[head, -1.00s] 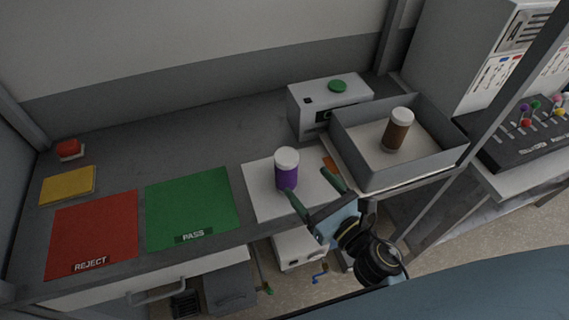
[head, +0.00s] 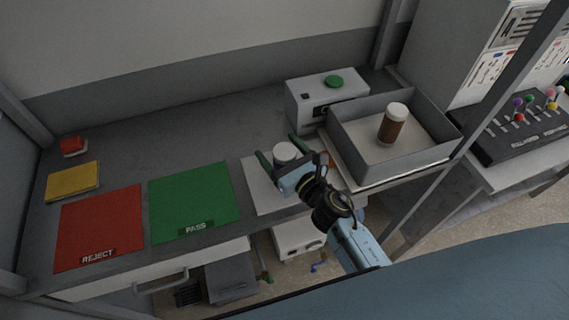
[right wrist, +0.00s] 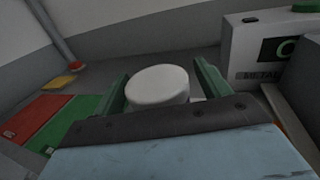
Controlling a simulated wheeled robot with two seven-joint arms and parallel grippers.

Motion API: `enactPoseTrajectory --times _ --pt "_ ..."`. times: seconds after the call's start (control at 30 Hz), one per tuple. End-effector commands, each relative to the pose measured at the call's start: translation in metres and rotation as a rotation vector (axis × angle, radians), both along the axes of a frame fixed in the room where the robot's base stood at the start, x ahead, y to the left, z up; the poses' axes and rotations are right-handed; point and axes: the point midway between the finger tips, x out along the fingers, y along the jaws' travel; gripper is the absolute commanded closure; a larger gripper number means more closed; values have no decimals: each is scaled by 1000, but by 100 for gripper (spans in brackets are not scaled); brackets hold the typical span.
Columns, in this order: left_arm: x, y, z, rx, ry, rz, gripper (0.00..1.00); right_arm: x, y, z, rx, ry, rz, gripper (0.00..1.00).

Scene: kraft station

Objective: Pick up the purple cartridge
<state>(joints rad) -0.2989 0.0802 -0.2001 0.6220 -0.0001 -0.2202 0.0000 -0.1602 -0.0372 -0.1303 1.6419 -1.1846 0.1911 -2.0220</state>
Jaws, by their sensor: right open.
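The purple cartridge (head: 285,153) stands upright on a white sheet (head: 258,190) on the bench. In the right wrist view the white cap (right wrist: 158,85) sits between the two fingers (right wrist: 160,88), with a visible gap at the right finger. I cannot tell whether the left finger touches it. My left gripper is not in view.
A grey tray (head: 440,148) with a brown, white-capped cartridge (head: 391,125) stands to the right. A white box with a green button (head: 334,81) stands behind. The green PASS mat (head: 192,200), red REJECT mat (head: 98,228) and yellow pad (head: 73,181) lie to the left.

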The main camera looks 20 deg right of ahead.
Motion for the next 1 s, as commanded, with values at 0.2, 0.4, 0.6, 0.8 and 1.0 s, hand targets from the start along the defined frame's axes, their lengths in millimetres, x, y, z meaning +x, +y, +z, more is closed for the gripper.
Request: enactPoseTrajectory --times 0.2,0.4,0.6,0.8,1.0 --pt "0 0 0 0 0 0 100 0 0 0 0 0 0 32" --pt "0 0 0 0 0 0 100 0 0 0 0 0 0 59" --pt "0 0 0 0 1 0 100 0 0 1 1 -2 0 79" --pt "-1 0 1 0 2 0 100 0 0 3 0 -2 1 79" --pt "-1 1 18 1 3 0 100 0 0 32 -5 -6 3 79"
